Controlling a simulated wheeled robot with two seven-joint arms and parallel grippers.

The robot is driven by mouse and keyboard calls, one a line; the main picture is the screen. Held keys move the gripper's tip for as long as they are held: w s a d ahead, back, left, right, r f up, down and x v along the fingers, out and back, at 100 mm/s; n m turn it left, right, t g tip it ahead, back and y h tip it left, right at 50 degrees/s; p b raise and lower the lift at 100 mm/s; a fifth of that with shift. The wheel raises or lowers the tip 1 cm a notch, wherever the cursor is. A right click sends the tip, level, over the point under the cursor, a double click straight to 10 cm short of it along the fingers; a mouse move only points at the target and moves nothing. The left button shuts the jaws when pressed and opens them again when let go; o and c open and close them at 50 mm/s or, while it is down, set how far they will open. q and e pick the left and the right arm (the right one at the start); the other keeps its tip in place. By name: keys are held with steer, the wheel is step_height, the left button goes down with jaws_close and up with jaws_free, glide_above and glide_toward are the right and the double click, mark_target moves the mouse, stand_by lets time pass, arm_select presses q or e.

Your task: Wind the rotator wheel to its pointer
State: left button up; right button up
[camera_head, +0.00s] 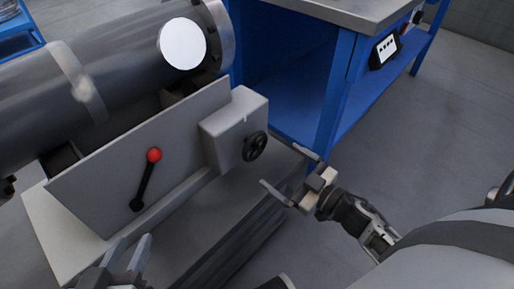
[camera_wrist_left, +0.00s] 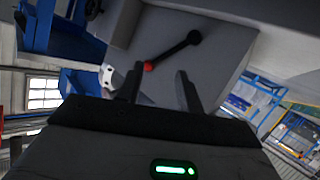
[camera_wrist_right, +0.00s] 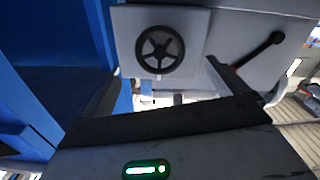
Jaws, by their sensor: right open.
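The rotator wheel (camera_head: 255,146) is a small black spoked handwheel on the front of a light grey box (camera_head: 235,117). It shows face-on in the right wrist view (camera_wrist_right: 160,49). A small mark sits on the box by the wheel's rim; I cannot tell whether it is the pointer. My right gripper (camera_head: 280,165) is open and empty, a short way in front of the wheel and apart from it, with the wheel between its fingers in the right wrist view. My left gripper (camera_head: 131,243) is open and empty at the bottom left, below the lever.
A black lever with a red knob (camera_head: 153,155) is on the grey panel (camera_head: 100,185) left of the box. A big grey flanged cylinder (camera_head: 110,75) lies behind it. A blue workbench (camera_head: 335,110) stands behind right. The floor (camera_head: 440,140) at right is clear.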

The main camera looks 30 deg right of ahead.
mark_target(258, 149)
steer(key=b+x, duration=0.1)
steer(key=x, duration=0.8)
steer(key=shift+w, duration=0.1)
arm_select(q)
steer(key=shift+w+d+r+t+h, duration=0.15)
steer(key=shift+r+t+h, duration=0.05)
steer(key=shift+r, duration=0.2)
steer(key=shift+w+d+r+t+h, duration=0.1)
steer(key=shift+d+r+t+h, duration=0.1)
steer(key=shift+r, duration=0.15)
arm_select(e)
steer(key=shift+w+a, duration=0.1)
steer(key=shift+w, duration=0.25)
arm_select(q)
steer(key=shift+f+n, duration=0.15)
steer(key=shift+n, duration=0.15)
arm_select(e)
steer(key=c, duration=0.9)
